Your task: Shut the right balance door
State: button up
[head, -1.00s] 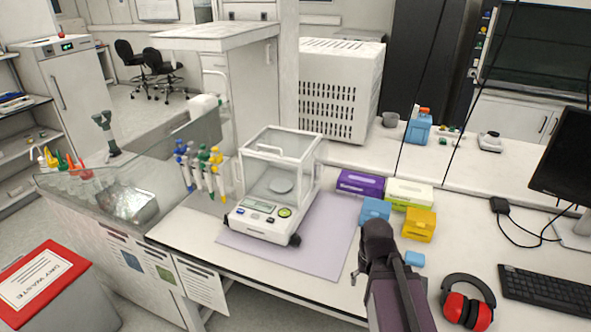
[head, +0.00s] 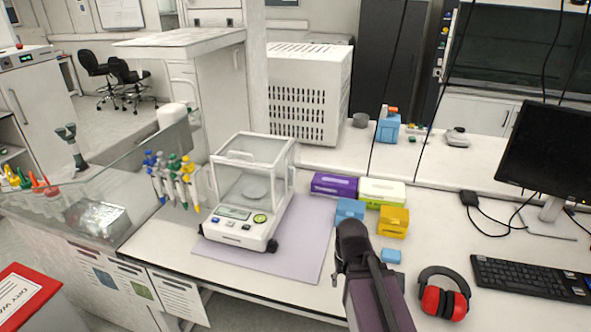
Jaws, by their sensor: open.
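The balance (head: 240,226) is a white unit with a clear glass draft shield, a round pan inside and a small display in front. It stands on a lilac mat (head: 302,240) on the bench. Its right balance door (head: 282,190) is on the shield's right side, seen at a steep angle. I cannot tell how far that door stands open. My dark arm rises from the bottom edge, to the right of the balance and apart from it in the picture. My gripper's fingers do not show.
Pipettes on a stand (head: 172,180) are left of the balance. A purple box (head: 334,184), a green-white box (head: 382,191), a blue box (head: 350,209) and a yellow box (head: 393,221) stand to its right. Red earmuffs (head: 444,297), a keyboard (head: 530,279) and a monitor (head: 548,155) are farther right.

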jog(key=shift+w+a+f, duration=0.15)
jog(key=shift+w, duration=0.2)
jog(key=c, duration=0.3)
jog(key=w+a+y+b, duration=0.1)
jog(key=w, duration=0.2)
jog(key=w+a+f+t+y+b, duration=0.1)
jog(key=w+a+y, duration=0.1)
jog(key=w, duration=0.1)
jog(key=w+a+m+t+y+b, duration=0.1)
jog(key=w, duration=0.2)
jog(key=shift+w+a+f, duration=0.15)
jog(key=shift+w+f, duration=0.05)
jog(key=shift+w, duration=0.2)
grip_shut()
jog(key=w+d+r+m+t+y+b, duration=0.1)
jog(key=w+r+m+t+y+b, duration=0.1)
jog(key=w, duration=0.7)
jog(key=w+d+r+m+t+y+b, duration=0.1)
jog(key=w+r+m+t+y+b, duration=0.2)
jog(key=w+t, duration=0.3)
jog(key=w+d+r+m+t+y+b, duration=0.2)
jog(key=w+r+m+t+b, duration=0.1)
jog(key=w, duration=0.9)
jog(key=shift+r+m+t, duration=0.5)
jog(key=shift+r+m, duration=0.05)
jog(key=shift+m, duration=0.05)
jog(key=shift+y, duration=0.3)
